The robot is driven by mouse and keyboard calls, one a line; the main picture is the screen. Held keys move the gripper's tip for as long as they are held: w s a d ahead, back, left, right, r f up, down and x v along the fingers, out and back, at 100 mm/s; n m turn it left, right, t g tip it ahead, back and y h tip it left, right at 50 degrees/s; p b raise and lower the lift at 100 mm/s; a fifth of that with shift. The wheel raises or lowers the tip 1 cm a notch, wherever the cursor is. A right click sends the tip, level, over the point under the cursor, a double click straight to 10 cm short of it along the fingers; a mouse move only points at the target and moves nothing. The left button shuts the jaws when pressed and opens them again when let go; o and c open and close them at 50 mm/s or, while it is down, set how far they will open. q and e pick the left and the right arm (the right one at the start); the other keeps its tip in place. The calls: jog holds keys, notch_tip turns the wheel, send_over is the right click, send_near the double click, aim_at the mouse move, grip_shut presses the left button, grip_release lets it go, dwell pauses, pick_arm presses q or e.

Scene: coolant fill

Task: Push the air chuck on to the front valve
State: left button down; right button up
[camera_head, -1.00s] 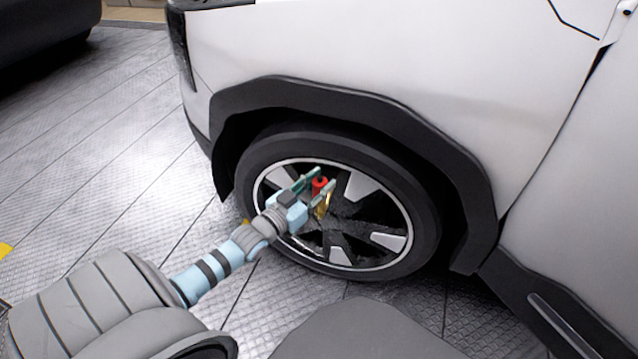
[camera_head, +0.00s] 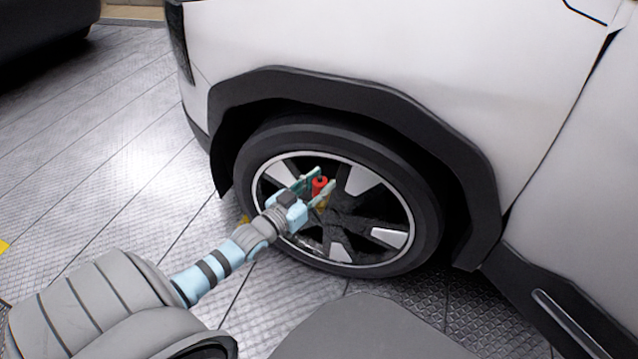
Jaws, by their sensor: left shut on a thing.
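The front wheel (camera_head: 390,238) of the white car has a dark tyre and a black and silver rim. My left gripper (camera_head: 319,188) reaches in from the left in front of the rim. It is shut on the air chuck (camera_head: 320,184), a small red and brass-coloured piece between its fingers. The chuck is in front of the upper middle of the rim. The valve cannot be made out, and I cannot tell whether the chuck touches it. My right gripper is not in view.
The white car body (camera_head: 350,50) and its black wheel arch (camera_head: 330,85) are above and around the wheel. A dark vehicle (camera_head: 40,25) stands at the top left. The patterned metal floor (camera_head: 110,150) at left is clear.

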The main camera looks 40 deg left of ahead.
pick_arm(q)
jog(key=shift+f+b, duration=0.4)
jog(key=shift+f, duration=0.05)
jog(key=c, duration=1.1)
grip_release()
jog(key=shift+r, duration=0.1)
jog(key=shift+s, duration=0.1)
jog(key=s, duration=1.1)
jog(key=shift+s+a, duration=0.2)
jog(key=shift+s, duration=0.2)
